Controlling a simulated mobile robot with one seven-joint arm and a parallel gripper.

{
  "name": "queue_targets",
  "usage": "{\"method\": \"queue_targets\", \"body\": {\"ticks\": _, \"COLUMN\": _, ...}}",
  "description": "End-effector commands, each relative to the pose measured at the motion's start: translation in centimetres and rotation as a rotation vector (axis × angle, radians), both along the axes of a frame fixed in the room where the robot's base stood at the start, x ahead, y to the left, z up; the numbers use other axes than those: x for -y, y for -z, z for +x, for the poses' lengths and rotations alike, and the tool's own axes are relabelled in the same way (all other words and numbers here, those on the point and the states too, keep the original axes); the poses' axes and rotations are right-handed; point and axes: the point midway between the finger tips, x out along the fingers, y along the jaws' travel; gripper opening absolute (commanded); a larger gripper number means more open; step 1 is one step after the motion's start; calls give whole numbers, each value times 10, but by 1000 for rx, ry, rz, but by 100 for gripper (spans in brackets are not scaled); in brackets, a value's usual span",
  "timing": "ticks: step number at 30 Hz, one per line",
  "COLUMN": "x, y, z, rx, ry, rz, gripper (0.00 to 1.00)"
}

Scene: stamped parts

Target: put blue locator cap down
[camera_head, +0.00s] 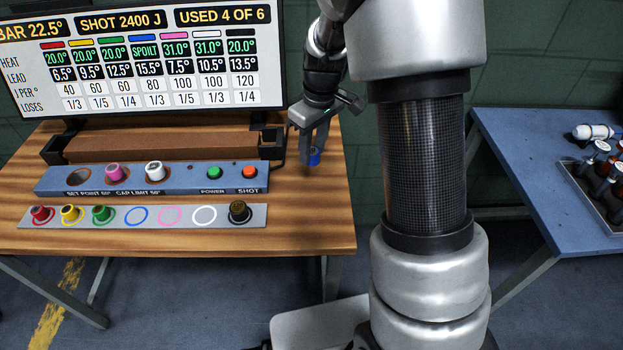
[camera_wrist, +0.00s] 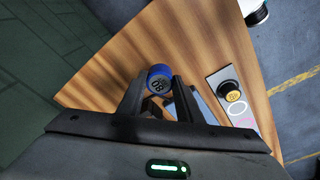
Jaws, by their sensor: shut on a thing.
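The blue locator cap (camera_head: 314,158) is held in my gripper (camera_head: 308,150), over the right end of the wooden table (camera_head: 300,225). In the wrist view the blue cap (camera_wrist: 160,77) sits between the fingertips of my gripper (camera_wrist: 160,90), with a dark face marked "80" toward the camera. The cap looks raised above the wood; the exact gap is hard to tell. The grey strip (camera_head: 190,225) at the table front has colored rings, and its blue ring (camera_head: 136,216) is empty.
Red (camera_head: 41,214), yellow (camera_head: 71,213), green (camera_head: 102,213) and dark (camera_head: 239,211) caps stand on the strip; its pink and white rings are empty. The blue-grey panel (camera_head: 110,178) holds pink (camera_head: 114,173) and white (camera_head: 154,170) caps, an empty left socket and two buttons. A screen (camera_head: 150,60) stands behind.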

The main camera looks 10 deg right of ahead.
Motion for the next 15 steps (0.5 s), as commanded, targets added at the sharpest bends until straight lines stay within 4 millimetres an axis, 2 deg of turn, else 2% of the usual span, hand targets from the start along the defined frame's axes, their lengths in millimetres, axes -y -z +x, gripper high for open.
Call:
{"method": "queue_targets", "body": {"ticks": 6, "x": 0, "y": 42, "z": -1, "rx": -6, "ry": -3, "rz": 0, "gripper": 9}}
{"method": "queue_targets", "body": {"ticks": 15, "x": 0, "y": 70, "z": -1, "rx": -4, "ry": -3, "rz": 1, "gripper": 9}}
